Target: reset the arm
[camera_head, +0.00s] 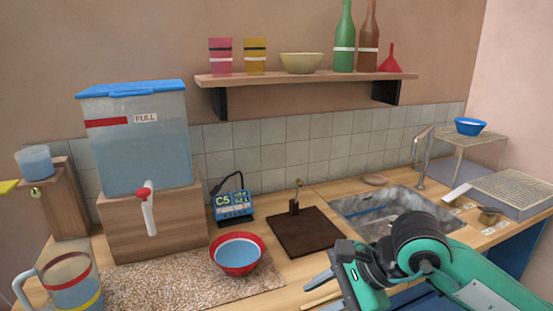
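My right arm (480,285), teal with black joints, comes in from the lower right over the counter's front edge. Its gripper (318,292) points left, low in the picture, in front of the dark board. Its grey fingers look spread apart, with nothing seen held between them. A thin pale wooden stick (322,299) shows near the fingers; I cannot tell whether they touch it. My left gripper is not in view.
A red bowl of water (237,271) and a glass jug (72,284) stand at the front left. A dispenser (140,140) stands on a wooden block behind. A dark board (304,232), sink (395,212) and rack (512,192) lie rightward. A shelf (300,79) holds bottles and cups.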

